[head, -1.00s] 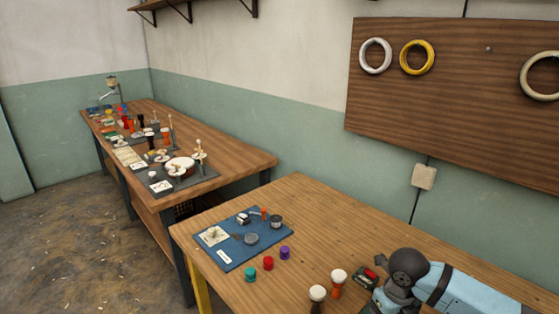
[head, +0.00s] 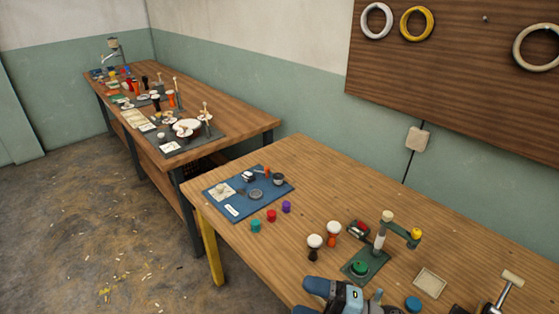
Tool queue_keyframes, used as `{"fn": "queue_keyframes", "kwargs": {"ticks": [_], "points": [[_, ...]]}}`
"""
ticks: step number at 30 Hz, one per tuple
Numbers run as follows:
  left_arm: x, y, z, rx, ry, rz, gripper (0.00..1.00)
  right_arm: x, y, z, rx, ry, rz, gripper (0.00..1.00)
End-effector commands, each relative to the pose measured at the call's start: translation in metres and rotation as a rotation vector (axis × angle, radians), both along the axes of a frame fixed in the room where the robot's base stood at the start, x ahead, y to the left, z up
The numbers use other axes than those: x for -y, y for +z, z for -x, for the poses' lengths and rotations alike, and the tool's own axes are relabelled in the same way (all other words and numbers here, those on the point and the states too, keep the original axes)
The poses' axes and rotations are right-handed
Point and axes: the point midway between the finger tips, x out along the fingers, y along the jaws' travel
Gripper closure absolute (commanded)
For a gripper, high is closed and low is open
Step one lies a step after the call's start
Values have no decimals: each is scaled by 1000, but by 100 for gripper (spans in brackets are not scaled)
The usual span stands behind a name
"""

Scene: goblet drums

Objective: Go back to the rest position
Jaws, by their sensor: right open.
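My right gripper (head: 345,297) shows at the bottom edge, over the front part of the near table (head: 310,180). It is open, with nothing visible in it, and the frame edge cuts off part of it. Two small goblet drums with white tops stand upright beyond it: a black one (head: 314,247) and an orange one (head: 333,232). The gripper is apart from both. A green stand (head: 372,262) with a post and side arm is beyond and right of the gripper, with a green round piece (head: 359,268) on its base. My left gripper is out of view.
A blue mat (head: 215,198) with small parts lies at the table's left end. Teal (head: 255,226), red (head: 271,215) and purple (head: 286,206) pieces stand beside it. A beige tray (head: 430,282), blue disc (head: 413,304) and T-handled tool (head: 508,285) are at right. The table's back middle is clear.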

Motion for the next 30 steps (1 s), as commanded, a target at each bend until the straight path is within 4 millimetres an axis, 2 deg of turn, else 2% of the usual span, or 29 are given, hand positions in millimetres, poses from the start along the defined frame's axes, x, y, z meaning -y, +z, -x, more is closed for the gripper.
{"fn": "queue_keyframes", "kwargs": {"ticks": [2,5,8,12,15,19,30], "points": [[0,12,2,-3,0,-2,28,18,6,-5,-185,-204,-168,28],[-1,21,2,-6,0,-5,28,53,-13,-9,-448,-473,-324,28],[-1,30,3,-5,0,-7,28,90,-53,6,-745,-720,-421,28],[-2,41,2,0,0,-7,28,126,-112,52,-1128,-962,-469,28],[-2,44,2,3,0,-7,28,136,-139,82,-1308,-1047,-473,28],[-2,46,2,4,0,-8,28,141,-155,104,-1425,-1091,-471,28],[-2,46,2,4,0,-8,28,141,-158,106,-1444,-1097,-470,28]]}}
